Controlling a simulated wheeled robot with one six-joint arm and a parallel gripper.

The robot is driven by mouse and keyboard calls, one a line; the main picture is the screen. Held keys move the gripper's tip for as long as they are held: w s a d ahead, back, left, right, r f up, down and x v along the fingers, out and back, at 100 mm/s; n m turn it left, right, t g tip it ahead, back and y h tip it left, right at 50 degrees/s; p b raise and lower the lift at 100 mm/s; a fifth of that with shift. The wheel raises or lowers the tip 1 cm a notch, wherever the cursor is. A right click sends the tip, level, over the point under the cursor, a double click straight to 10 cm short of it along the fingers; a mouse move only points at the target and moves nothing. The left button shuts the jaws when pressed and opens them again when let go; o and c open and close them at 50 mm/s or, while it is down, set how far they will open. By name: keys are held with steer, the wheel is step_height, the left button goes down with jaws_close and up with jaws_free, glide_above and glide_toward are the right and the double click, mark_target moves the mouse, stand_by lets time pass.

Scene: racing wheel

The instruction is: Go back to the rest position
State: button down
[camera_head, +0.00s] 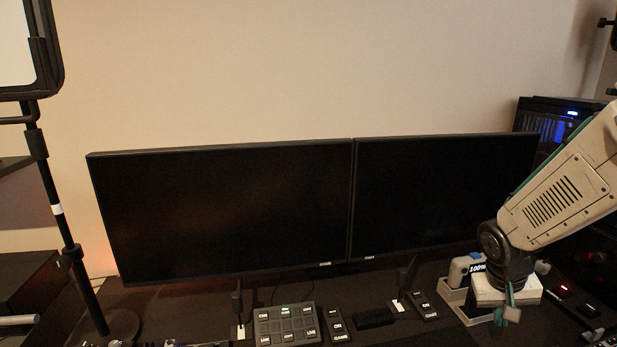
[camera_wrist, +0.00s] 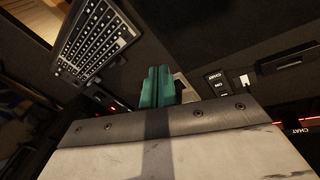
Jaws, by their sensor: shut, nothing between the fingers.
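My gripper (camera_head: 507,309) is at the lower right in the head view, at the end of my pale arm, pointing down over the dark desk (camera_head: 368,286). In the wrist view my gripper (camera_wrist: 158,72) shows as two teal fingers pressed together with nothing between them. The fingers are above the desk. Whether they touch anything below cannot be seen.
Two dark monitors (camera_head: 225,213) stand along the back. A button panel (camera_head: 286,325) and small switch boxes (camera_head: 424,305) lie in front of them. A grey-white device (camera_head: 463,268) stands just left of my gripper. A keyboard (camera_wrist: 98,40) shows in the wrist view.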

steer(key=s+a+r+n+y, duration=0.1)
steer(key=s+a+r, duration=0.5)
steer(key=s+r, duration=0.2)
steer(key=s+a+r+n+y, duration=0.1)
steer(key=s+a+r, duration=0.5)
steer(key=s, duration=0.6)
steer(key=shift+a+r+n+y, duration=0.3)
steer(key=shift+r+y, duration=0.2)
steer(key=shift+r, duration=0.4)
steer(key=shift+s, duration=0.1)
